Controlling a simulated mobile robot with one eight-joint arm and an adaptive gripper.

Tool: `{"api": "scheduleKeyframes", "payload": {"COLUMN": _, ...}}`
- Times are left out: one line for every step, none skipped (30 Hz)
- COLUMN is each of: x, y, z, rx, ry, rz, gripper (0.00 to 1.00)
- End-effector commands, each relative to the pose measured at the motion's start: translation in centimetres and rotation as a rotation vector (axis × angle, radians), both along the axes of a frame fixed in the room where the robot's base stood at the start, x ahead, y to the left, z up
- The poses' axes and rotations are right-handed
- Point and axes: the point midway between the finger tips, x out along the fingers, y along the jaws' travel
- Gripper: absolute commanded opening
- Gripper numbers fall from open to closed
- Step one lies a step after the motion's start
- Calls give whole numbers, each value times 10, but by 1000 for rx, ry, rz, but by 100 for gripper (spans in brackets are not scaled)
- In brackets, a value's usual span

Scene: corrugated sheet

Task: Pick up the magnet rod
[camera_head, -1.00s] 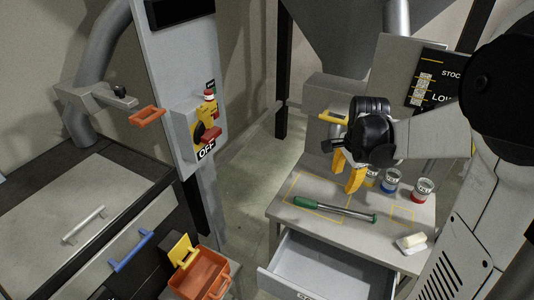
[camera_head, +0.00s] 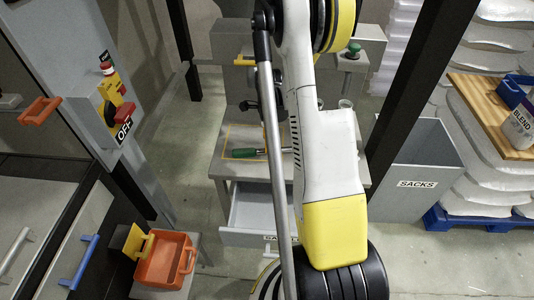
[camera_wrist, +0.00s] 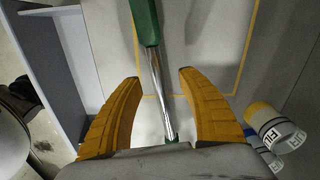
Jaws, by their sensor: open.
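The magnet rod (camera_head: 243,153) has a green handle and a shiny metal shaft. It lies on the grey workbench top (camera_head: 222,165), its shaft mostly hidden behind my arm in the head view. In the wrist view the rod's green handle (camera_wrist: 146,22) is at the top, and its shaft runs down between the yellow fingers of my gripper (camera_wrist: 158,77). My gripper is open, one finger on each side of the shaft, with a gap on both sides. Whether the fingers reach down to its height I cannot tell. The head view hides the fingers behind my arm.
The bench drawer (camera_head: 250,205) is pulled open. Small labelled cups (camera_wrist: 274,128) stand right of my gripper in the wrist view. An orange bin (camera_head: 165,258) is at lower left, and a grey SACKS bin (camera_head: 410,175) stands to the right.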

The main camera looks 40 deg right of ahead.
Motion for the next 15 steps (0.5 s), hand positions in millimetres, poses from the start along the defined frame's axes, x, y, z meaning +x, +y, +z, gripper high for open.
{"api": "scheduleKeyframes", "payload": {"x": 0, "y": 1, "z": -8, "rx": 0, "ry": 0, "rz": 1, "gripper": 47}}
{"api": "scheduleKeyframes", "payload": {"x": 0, "y": 2, "z": -13, "rx": 0, "ry": 0, "rz": 1, "gripper": 47}}
{"api": "scheduleKeyframes", "payload": {"x": -1, "y": 3, "z": -20, "rx": 0, "ry": 0, "rz": 1, "gripper": 47}}
{"api": "scheduleKeyframes", "payload": {"x": -1, "y": 4, "z": -25, "rx": 0, "ry": 0, "rz": 1, "gripper": 47}}
{"api": "scheduleKeyframes", "payload": {"x": -1, "y": 5, "z": -30, "rx": 0, "ry": 0, "rz": 1, "gripper": 47}}
{"api": "scheduleKeyframes", "payload": {"x": -1, "y": 5, "z": -37, "rx": 0, "ry": 0, "rz": 0, "gripper": 47}}
{"api": "scheduleKeyframes", "payload": {"x": -1, "y": 5, "z": -41, "rx": 0, "ry": 0, "rz": 0, "gripper": 47}}
{"api": "scheduleKeyframes", "payload": {"x": -1, "y": 5, "z": -44, "rx": 0, "ry": 0, "rz": 0, "gripper": 47}}
{"api": "scheduleKeyframes", "payload": {"x": -1, "y": 5, "z": -46, "rx": 0, "ry": 0, "rz": 1, "gripper": 47}}
{"api": "scheduleKeyframes", "payload": {"x": -1, "y": 5, "z": -47, "rx": 0, "ry": 0, "rz": 1, "gripper": 47}}
{"api": "scheduleKeyframes", "payload": {"x": -1, "y": 5, "z": -47, "rx": 0, "ry": 0, "rz": 1, "gripper": 47}}
{"api": "scheduleKeyframes", "payload": {"x": -1, "y": 5, "z": -46, "rx": 0, "ry": 0, "rz": 1, "gripper": 47}}
{"api": "scheduleKeyframes", "payload": {"x": -1, "y": 5, "z": -46, "rx": 0, "ry": 0, "rz": 1, "gripper": 47}}
{"api": "scheduleKeyframes", "payload": {"x": -1, "y": 5, "z": -46, "rx": 0, "ry": 0, "rz": 1, "gripper": 47}}
{"api": "scheduleKeyframes", "payload": {"x": -1, "y": 5, "z": -45, "rx": 0, "ry": 0, "rz": 1, "gripper": 47}}
